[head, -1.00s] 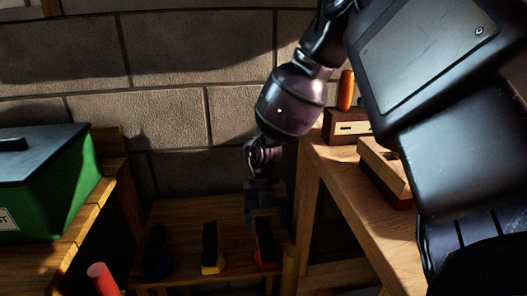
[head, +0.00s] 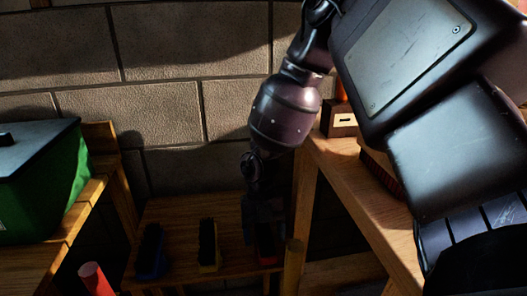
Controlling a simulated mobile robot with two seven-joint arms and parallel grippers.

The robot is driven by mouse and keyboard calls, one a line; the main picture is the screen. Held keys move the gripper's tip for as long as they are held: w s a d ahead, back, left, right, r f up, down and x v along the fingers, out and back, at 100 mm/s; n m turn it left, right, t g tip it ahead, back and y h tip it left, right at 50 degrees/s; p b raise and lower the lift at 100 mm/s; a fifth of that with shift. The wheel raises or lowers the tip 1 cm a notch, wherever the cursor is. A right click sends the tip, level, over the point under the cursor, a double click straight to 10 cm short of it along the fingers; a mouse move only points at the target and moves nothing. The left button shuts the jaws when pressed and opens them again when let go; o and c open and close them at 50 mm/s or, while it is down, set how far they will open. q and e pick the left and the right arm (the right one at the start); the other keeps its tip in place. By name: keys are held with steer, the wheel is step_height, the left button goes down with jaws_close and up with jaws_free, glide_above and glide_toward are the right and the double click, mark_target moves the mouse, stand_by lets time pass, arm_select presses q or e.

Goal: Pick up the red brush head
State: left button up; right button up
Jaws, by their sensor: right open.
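The red brush head (head: 265,250) sits at the right end of a low wooden bench (head: 182,211), behind a round wooden post. Its upper part is partly hidden by my right gripper (head: 262,228), which hangs pointing down just above it. The right gripper is open, with no object seen held in it; the exact gap to the brush head is too dark to tell. A yellow brush head (head: 209,258) and a blue brush head (head: 150,262) with black bristles stand to its left on the same bench. My left gripper is not in view.
A green box with a dark lid (head: 40,190) stands on the left wooden bench. A red-topped cylinder (head: 92,275) is at lower left. A block wall (head: 160,100) closes the back.

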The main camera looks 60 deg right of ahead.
steer(key=shift+f, duration=0.15)
steer(key=c, duration=0.9)
